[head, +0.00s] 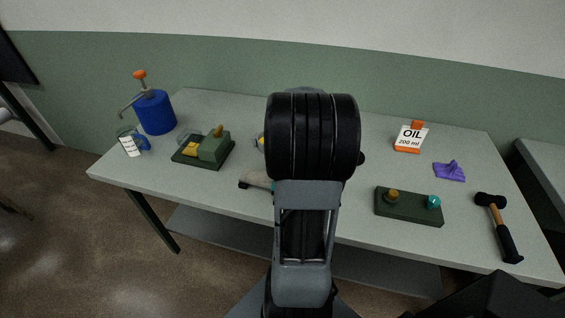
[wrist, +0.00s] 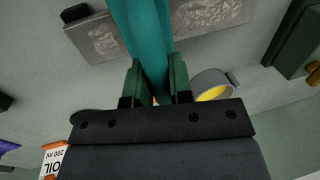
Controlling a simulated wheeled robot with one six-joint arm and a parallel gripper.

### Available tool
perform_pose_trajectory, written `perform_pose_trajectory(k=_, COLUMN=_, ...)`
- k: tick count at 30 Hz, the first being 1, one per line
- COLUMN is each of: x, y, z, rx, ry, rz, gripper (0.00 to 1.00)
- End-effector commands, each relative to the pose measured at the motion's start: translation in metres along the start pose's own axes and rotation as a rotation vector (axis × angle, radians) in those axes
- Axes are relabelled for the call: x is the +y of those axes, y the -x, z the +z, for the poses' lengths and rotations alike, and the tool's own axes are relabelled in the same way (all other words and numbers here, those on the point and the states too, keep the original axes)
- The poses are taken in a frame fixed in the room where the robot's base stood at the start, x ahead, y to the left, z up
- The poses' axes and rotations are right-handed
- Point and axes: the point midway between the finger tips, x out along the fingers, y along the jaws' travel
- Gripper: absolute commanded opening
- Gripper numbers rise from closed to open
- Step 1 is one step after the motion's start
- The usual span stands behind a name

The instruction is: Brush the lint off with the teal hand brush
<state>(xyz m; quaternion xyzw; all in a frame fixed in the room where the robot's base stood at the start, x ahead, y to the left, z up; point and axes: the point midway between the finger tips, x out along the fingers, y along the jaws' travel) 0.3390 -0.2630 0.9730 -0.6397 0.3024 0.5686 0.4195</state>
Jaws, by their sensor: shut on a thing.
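The teal hand brush (wrist: 143,30) is held between the two green fingers of my gripper (wrist: 154,88) in the wrist view. Its far end runs out of the top of that view, over a long grey-brown plate or bar (wrist: 97,40) with a mottled, speckled surface. The mottling may be lint; I cannot tell. I cannot tell whether the brush touches the plate. In the head view my arm hides the gripper and most of the brush; only the left part of the plate (head: 257,180) shows beside the arm.
A round grey thing with yellow inside (wrist: 213,86) stands beside my gripper. A green-and-yellow device (head: 205,148), blue can (head: 155,112) and jug (head: 130,145) stand left. The oil container (head: 410,137), purple cloth (head: 449,171), green block with knobs (head: 408,207) and mallet (head: 499,225) are right.

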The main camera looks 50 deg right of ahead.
Motion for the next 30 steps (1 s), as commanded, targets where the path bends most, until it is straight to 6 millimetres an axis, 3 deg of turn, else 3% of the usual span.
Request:
perform_pose_trajectory(k=13, x=0.042, y=0.009, z=0.001, rx=-0.002, ry=-0.003, rz=0.001, gripper=0.00)
perform_pose_trajectory(k=30, x=0.040, y=0.009, z=0.001, rx=-0.001, ry=0.001, rz=0.001, gripper=0.00)
